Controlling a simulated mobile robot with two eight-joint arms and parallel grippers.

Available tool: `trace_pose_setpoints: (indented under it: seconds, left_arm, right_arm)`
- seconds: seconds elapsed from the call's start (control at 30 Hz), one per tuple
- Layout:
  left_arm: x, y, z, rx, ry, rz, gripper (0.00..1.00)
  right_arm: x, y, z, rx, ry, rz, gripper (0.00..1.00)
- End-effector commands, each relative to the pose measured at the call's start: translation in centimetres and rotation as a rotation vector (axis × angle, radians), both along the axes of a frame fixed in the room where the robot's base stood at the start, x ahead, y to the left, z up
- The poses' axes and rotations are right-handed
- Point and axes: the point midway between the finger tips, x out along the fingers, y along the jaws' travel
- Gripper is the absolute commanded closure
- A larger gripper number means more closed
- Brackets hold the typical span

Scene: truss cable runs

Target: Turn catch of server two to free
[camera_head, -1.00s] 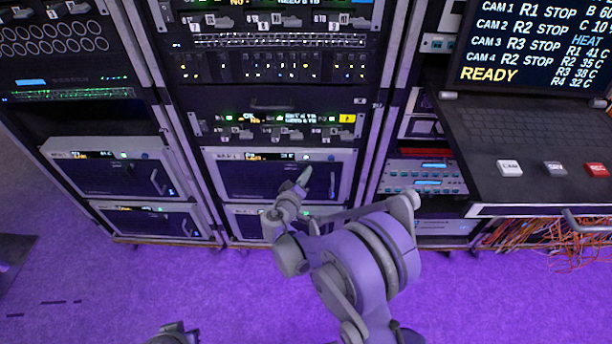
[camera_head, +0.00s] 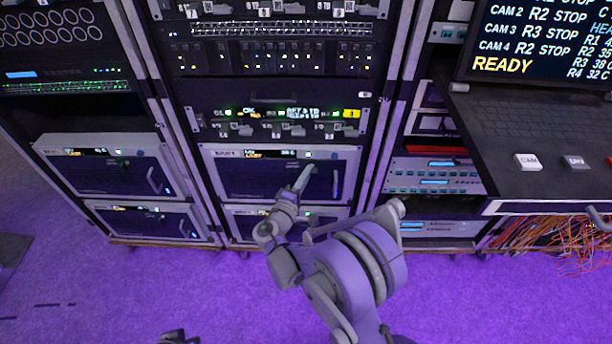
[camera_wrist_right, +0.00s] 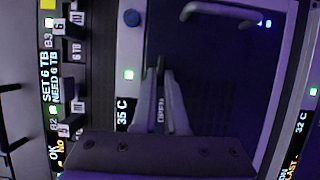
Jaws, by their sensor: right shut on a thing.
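A server (camera_head: 245,180) with a pale frame, a dark mesh front and a display strip sits low in the middle rack. My right gripper (camera_head: 307,171) is at its front, just below the green lamp. In the right wrist view, the gripper's two fingers (camera_wrist_right: 163,88) are closed around a small dark catch (camera_wrist_right: 160,66) beside the display reading 35 C. The word OPEN shows between the fingers. The fingers hide most of the catch, so its exact angle cannot be told. A dark grey tip at the bottom edge (camera_head: 178,337) may be my left gripper; its jaws cannot be made out.
More servers stand to the left (camera_head: 110,175) and below (camera_head: 255,224). The server's door handle (camera_wrist_right: 222,10) is near the fingers. A console desk (camera_head: 540,140) juts out at right, with loose orange cables (camera_head: 550,235) beneath. The purple floor in front is clear.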

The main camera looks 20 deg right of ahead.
Motion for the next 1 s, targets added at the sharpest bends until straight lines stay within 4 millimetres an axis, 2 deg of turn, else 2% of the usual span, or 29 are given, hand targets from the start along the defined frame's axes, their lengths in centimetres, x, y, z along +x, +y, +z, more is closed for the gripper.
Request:
trace_pose_setpoints:
  seconds: [0.47,0.5,0.67,1.0]
  left_arm:
    - [0.01,0.00,-0.09,0.000,0.000,0.000,1.00]
    - [0.01,0.00,-0.09,0.000,0.000,0.000,1.00]
    - [0.01,0.00,-0.09,0.000,0.000,0.000,1.00]
    - [0.01,0.00,-0.03,0.000,0.000,0.000,1.00]
  right_arm:
    - [-0.02,-0.01,-0.04,-0.014,0.005,0.000,1.00]
    - [-0.02,-0.01,-0.04,-0.014,0.005,0.000,0.88]
    - [-0.01,-0.02,-0.04,-0.013,0.004,0.000,0.59]
    - [-0.24,0.21,-0.02,-0.013,0.004,0.000,0.59]
